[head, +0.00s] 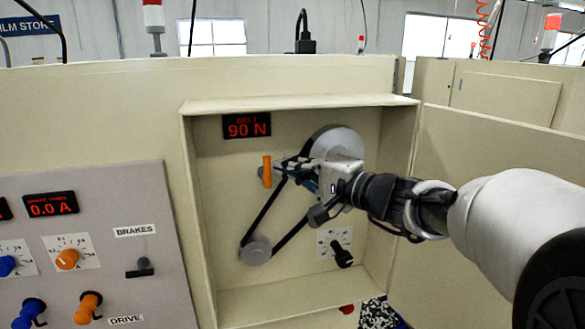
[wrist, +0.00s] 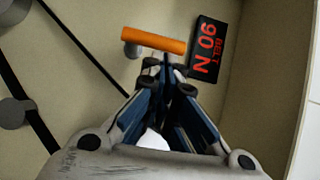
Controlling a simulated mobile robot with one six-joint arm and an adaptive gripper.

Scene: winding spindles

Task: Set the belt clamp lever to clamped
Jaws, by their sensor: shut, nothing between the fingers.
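An orange lever handle (head: 267,171) stands upright on the back wall of the open belt cabinet, below the red display (head: 247,125) reading 90 N. I take it as the belt clamp lever; no label on it is readable. My gripper (head: 281,172) is shut and empty, its fingertips just right of the handle. In the wrist view the same handle (wrist: 153,40) lies across the picture beyond the fingertips (wrist: 168,70), with a round grey pivot at its left part. I cannot tell whether the fingertips touch it.
A black belt (head: 264,206) runs between a large pulley (head: 340,141) behind my gripper and a small lower pulley (head: 256,251). A black knob (head: 342,256) on a white plate is at lower right. Cabinet walls enclose the space; a control panel (head: 100,240) stands at left.

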